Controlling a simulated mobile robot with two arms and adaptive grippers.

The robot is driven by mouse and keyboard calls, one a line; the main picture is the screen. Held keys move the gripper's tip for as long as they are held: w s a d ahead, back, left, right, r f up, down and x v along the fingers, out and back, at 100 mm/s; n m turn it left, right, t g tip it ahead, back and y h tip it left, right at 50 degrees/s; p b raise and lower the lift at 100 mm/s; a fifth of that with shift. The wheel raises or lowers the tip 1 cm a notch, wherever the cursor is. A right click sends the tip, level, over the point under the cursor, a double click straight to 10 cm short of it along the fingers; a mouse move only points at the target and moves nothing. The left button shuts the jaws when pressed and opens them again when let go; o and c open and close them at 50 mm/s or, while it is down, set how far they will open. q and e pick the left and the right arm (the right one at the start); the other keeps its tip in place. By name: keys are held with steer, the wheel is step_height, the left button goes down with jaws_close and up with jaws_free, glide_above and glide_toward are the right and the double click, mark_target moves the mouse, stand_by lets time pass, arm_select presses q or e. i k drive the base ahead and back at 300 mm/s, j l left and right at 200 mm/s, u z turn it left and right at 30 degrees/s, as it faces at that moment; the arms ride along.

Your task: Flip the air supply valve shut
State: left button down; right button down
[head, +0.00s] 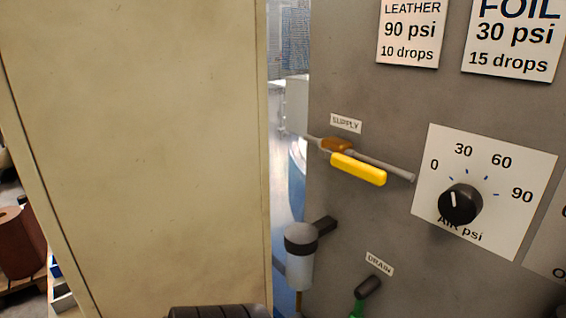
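The air supply valve (337,145) has a brass body on a thin grey pipe (385,168), under a small SUPPLY label (346,123) on the grey panel, right of centre in the head view. Its yellow lever (358,169) points right and slightly down, roughly in line with the pipe. Nothing touches the lever. Neither of my grippers shows in this view.
A tall beige cabinet side (140,150) fills the left. The panel bears a pressure dial (460,204), a filter bowl (300,255) and a DRAIN valve (368,288). A dark ribbed thing (218,312) shows at the bottom edge. The space before the lever looks clear.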

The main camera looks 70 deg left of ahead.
mark_target(374, 176)
steer(key=j+u, duration=0.15)
steer(key=u, duration=1.5)
steer(key=k+j+z, duration=0.1)
steer(key=k+j, duration=0.15)
steer(key=k, duration=0.1)
